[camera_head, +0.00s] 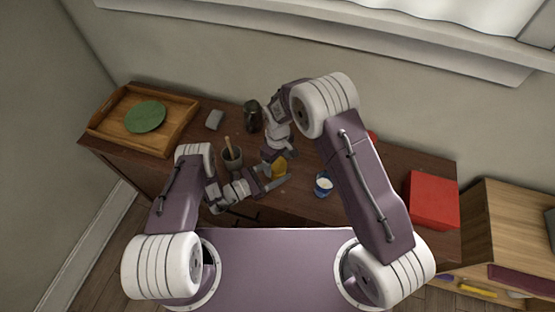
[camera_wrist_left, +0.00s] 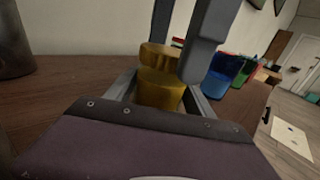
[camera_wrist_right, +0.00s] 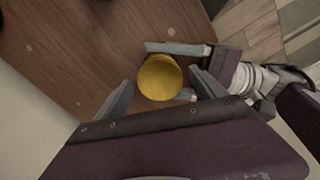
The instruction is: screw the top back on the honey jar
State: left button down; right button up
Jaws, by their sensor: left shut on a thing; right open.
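The honey jar (camera_wrist_left: 160,90) is amber and stands upright on the dark wooden cabinet top. A golden top (camera_wrist_left: 158,54) sits on its mouth; I cannot tell whether it is threaded. From above, the right wrist view shows the round yellow top (camera_wrist_right: 160,77). In the head view the jar (camera_head: 280,167) is partly hidden by my grippers. My left gripper (camera_head: 274,184) is shut on the jar's body from the side. My right gripper (camera_wrist_right: 162,92) points down from above, open, its fingers on either side of the top, with gaps visible.
A cup with a wooden stick (camera_head: 232,158) and a dark jar (camera_head: 252,117) stand to the left. A blue cup (camera_head: 323,185) and a red box (camera_head: 433,201) are to the right. A wooden tray (camera_head: 183,130) with a green plate (camera_head: 145,117) is at far left.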

jog(key=c, duration=1.5)
jog(key=o, duration=1.7)
jog(key=shift+c, duration=0.2)
notch_tip(320, 180, up, 12)
pick_arm(q)
jog(key=shift+c, duration=1.4)
grip_release()
